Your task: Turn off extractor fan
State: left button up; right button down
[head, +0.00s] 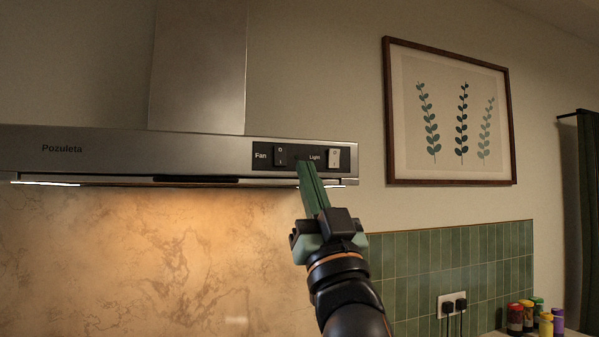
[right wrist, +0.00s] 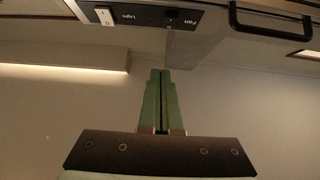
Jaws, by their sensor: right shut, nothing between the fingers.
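The extractor fan (head: 90,148) is a steel hood on the wall, marked Pozuleta. Its dark switch panel at the right end holds a black Fan switch (head: 281,156) and a white Light switch (head: 334,158). In the right wrist view the Fan switch (right wrist: 171,18) and the Light switch (right wrist: 104,16) appear upside down. My right gripper (head: 304,167) is shut and empty, its green fingers pointing up at the panel between the two switches. In the right wrist view its fingertips (right wrist: 160,72) show below the panel; contact cannot be told. My left gripper is not in view.
A framed plant picture (head: 451,113) hangs right of the hood. Below it are green wall tiles (head: 410,265), a socket with two plugs (head: 452,306) and several colourful jars (head: 528,318). A dark curtain (head: 588,180) hangs at the far right.

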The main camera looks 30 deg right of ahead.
jog(key=s+f, duration=0.1)
jog(key=s+f+b, duration=0.1)
jog(key=s, duration=0.1)
jog(key=shift+s+a+f, duration=0.25)
jog(key=shift+a, duration=0.15)
